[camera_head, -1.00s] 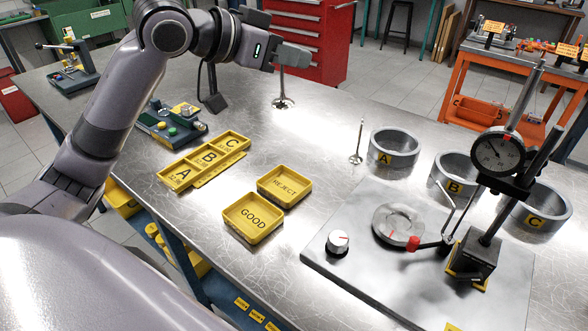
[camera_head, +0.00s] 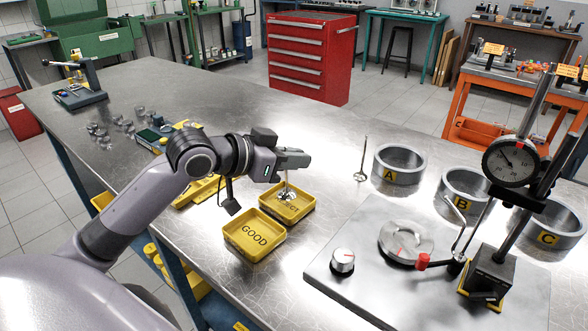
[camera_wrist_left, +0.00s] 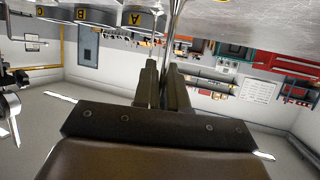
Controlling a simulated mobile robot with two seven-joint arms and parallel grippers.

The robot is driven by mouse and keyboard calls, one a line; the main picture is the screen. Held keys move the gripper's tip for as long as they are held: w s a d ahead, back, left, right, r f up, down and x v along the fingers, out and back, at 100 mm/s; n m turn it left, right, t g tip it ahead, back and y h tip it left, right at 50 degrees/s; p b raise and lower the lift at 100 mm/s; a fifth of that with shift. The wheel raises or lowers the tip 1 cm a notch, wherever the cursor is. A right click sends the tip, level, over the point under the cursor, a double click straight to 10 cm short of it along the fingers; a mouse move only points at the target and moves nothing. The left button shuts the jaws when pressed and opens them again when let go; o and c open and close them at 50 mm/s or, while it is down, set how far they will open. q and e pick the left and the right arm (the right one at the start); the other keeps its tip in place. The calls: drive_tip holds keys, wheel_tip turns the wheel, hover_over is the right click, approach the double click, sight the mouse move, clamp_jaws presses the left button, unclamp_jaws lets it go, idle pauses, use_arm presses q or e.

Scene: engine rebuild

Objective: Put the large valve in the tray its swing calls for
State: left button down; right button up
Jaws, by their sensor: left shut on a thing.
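My left gripper (camera_head: 299,160) is shut on the upper stem of the large valve (camera_head: 286,193). The valve hangs upright, its wide head down, at the yellow REJECT tray (camera_head: 303,206). The head overlaps the tray's floor and partly covers its label; I cannot tell whether it touches. In the left wrist view the stem (camera_wrist_left: 171,38) shows between the fingers. The yellow GOOD tray (camera_head: 254,254) sits beside it, nearer me, and looks empty. My right gripper is not in view.
A second valve (camera_head: 362,160) stands upright on the bench beside ring A (camera_head: 400,176). A dial gauge (camera_head: 511,161) on a stand rises at the right from a grey plate (camera_head: 375,277). My left arm partly hides the yellow lettered tray (camera_head: 196,193).

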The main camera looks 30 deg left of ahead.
use_arm(q)
drive_tip(key=shift+f, duration=1.1)
drive_tip(key=shift+f, duration=0.2)
drive_tip(key=c, duration=1.2)
unclamp_jaws()
drive_tip(key=shift+r, duration=0.15)
drive_tip(key=shift+b+v, duration=0.45)
drive_tip(key=shift+v, duration=5.55)
drive_tip(key=shift+r, duration=0.1)
drive_tip(key=shift+a, duration=0.1)
